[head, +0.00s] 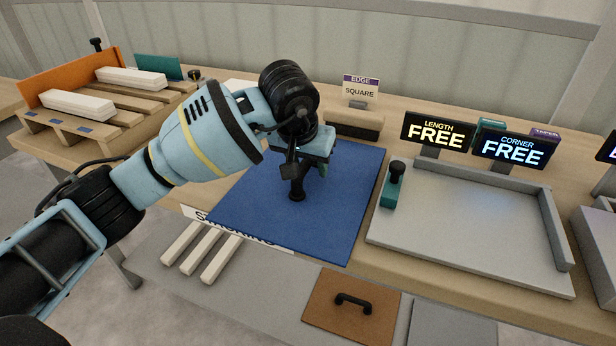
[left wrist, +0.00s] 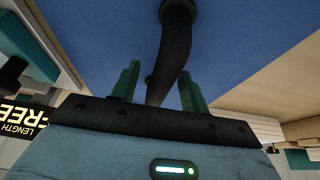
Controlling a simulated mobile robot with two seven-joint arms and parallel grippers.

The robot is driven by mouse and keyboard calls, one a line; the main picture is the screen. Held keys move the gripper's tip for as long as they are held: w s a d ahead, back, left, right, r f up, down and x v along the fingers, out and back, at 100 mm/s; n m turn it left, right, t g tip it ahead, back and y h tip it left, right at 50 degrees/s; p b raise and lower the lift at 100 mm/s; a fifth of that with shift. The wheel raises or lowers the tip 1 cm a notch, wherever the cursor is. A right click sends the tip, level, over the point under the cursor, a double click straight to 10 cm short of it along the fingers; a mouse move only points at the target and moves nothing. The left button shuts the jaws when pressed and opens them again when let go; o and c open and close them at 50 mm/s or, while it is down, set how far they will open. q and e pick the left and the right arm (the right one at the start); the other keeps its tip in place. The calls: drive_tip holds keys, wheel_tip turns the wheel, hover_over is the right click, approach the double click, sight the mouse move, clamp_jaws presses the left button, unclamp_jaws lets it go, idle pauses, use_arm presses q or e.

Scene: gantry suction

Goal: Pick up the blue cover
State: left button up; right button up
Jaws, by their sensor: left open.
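The blue cover (head: 345,205) lies flat on the wooden table, and its blue surface also fills the upper part of the left wrist view (left wrist: 100,40). A black handle (left wrist: 177,45) rises from the cover; its foot shows in the head view (head: 297,195). My left gripper (head: 296,178) is over the cover at this handle. In the left wrist view its two green fingers (left wrist: 160,85) are apart, with the handle running between them. I cannot tell whether either finger touches it. The gripper hides part of the handle. My right gripper is not in view.
A grey tray (head: 470,268) and a teal block with a black knob (head: 393,185) stand to the right. A brown block (head: 353,124) and the "SQUARE" sign (head: 360,90) are behind. White bars (head: 200,255) and a brown panel with a handle (head: 350,308) lie in front, lower down.

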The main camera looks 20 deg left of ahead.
use_arm(q)
drive_tip(key=shift+c, duration=0.2)
clamp_jaws()
drive_tip(key=shift+r, duration=0.15)
drive_tip(key=shift+r, duration=0.25)
wheel_tip(320, 180, up, 3)
drive_tip(key=shift+a+r, duration=0.1)
drive_tip(key=s+a, duration=0.2)
drive_tip(key=s, duration=0.3)
drive_tip(key=s+a, duration=0.2)
drive_tip(key=s, duration=0.2)
drive_tip(key=s+a+r, duration=0.1)
drive_tip(key=s+a, duration=0.1)
drive_tip(key=s, duration=0.3)
drive_tip(key=shift+s+a+b, duration=0.2)
drive_tip(key=shift+s+b, duration=0.1)
drive_tip(key=shift+b, duration=0.1)
